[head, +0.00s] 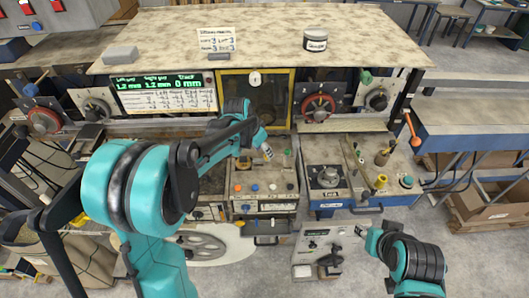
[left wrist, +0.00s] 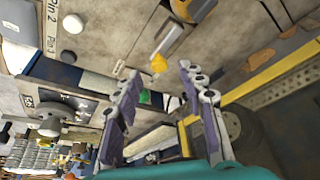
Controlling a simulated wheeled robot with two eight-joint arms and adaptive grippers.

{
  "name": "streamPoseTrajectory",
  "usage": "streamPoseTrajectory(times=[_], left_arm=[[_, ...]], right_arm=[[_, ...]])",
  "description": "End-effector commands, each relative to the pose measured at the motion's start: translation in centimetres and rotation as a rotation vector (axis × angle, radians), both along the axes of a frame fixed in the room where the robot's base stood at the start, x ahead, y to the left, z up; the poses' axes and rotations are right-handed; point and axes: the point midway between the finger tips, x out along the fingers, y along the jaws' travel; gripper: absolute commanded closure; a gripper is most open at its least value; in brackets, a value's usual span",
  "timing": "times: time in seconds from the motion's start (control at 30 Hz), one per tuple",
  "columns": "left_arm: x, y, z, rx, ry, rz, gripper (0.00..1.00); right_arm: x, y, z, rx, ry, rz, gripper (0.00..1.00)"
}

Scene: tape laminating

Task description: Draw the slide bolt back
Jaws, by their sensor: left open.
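I cannot surely make out the slide bolt in the head view. My left gripper (head: 263,146) is in front of the lower part of the yellow-framed window (head: 284,74), and my arm hides part of the bench there. In the left wrist view my left gripper (left wrist: 160,71) is open, with nothing between its two purple-grey fingers. Beyond the fingertips is a small yellow-tipped part (left wrist: 158,62) by a grey bar; I cannot tell whether it is the bolt. My right gripper (head: 362,232) is low at the right, small and partly hidden by its arm.
A display panel (head: 164,92) reads gaps of 1.2 mm and a stack of 0 mm. A red handwheel (head: 319,107) is right of the window. A control box with buttons (head: 264,206) and a blue-based unit (head: 325,204) stand below. A jar (head: 315,40) sits on the top.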

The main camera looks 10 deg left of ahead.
Motion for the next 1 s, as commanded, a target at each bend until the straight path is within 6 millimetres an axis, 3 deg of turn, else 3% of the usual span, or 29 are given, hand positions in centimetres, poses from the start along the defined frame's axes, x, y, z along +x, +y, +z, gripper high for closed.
streamPoseTrajectory(times=[0.2,0.4,0.6,1.0], left_arm=[[-1.7,0.9,4.6,0.0,0.0,0.0,0.59],[-2.8,1.5,7.6,0.0,0.0,0.001,0.59],[-3.1,1.7,8.5,-0.001,0.0,0.0,0.59],[-3.1,1.6,8.5,0.0,0.0,-0.001,0.59]], right_arm=[[0.0,0.0,0.0,0.0,0.0,0.0,0.6],[0.0,0.0,0.0,0.0,0.0,0.0,0.6],[0.0,0.0,0.0,0.0,0.0,0.0,0.6],[0.0,0.0,0.0,0.0,0.0,0.0,0.6]])
